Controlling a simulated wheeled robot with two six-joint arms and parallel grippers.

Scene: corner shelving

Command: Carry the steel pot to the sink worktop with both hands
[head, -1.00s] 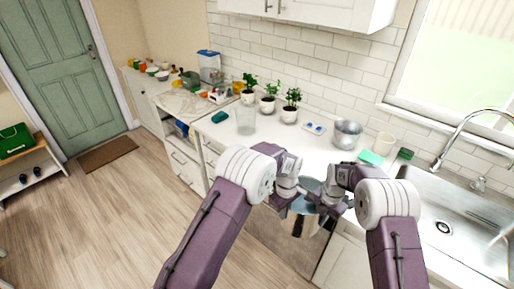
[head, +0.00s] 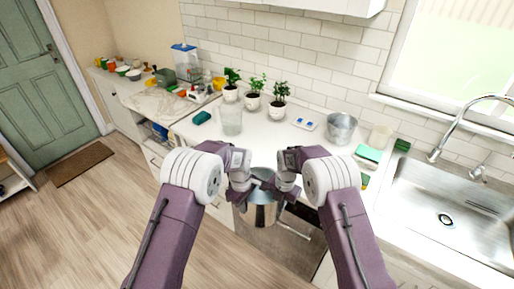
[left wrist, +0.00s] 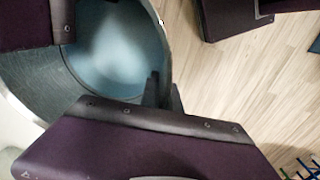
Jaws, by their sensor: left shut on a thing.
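The steel pot (head: 262,212) hangs between my two grippers, upright in front of the worktop edge. My left gripper (head: 244,200) is shut on the left side of the pot. My right gripper (head: 287,199) is at the pot's right side; its fingers are too small to see whether they are shut. The left wrist view looks down into the pot (left wrist: 105,45), which appears empty, with part of its rim hidden by my gripper. The sink worktop (head: 290,146) runs along the wall, with the steel sink (head: 447,190) at the right.
The worktop's middle, in front of the plants, is clear. A tall faucet (head: 455,125) rises behind the sink.

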